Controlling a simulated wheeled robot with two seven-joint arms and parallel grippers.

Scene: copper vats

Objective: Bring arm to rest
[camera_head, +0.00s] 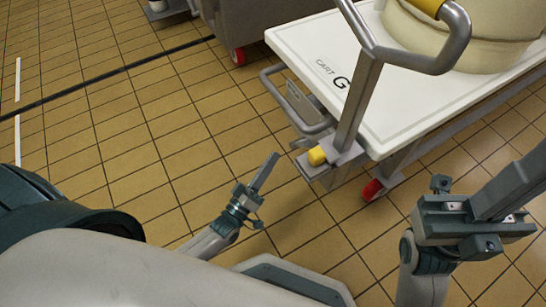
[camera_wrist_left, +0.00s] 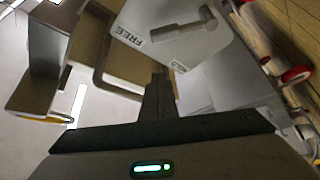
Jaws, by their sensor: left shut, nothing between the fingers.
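My left gripper (camera_head: 266,170) is low in the middle of the head view, over the tiled floor and apart from the cart. Its fingers are together and empty. My right gripper (camera_head: 505,190) is at the right edge of the head view, beside the cart. Its fingers point up and right and run to the frame edge, so their gap cannot be judged.
A grey bin (camera_head: 250,25) is behind. Tiled floor is clear at left.

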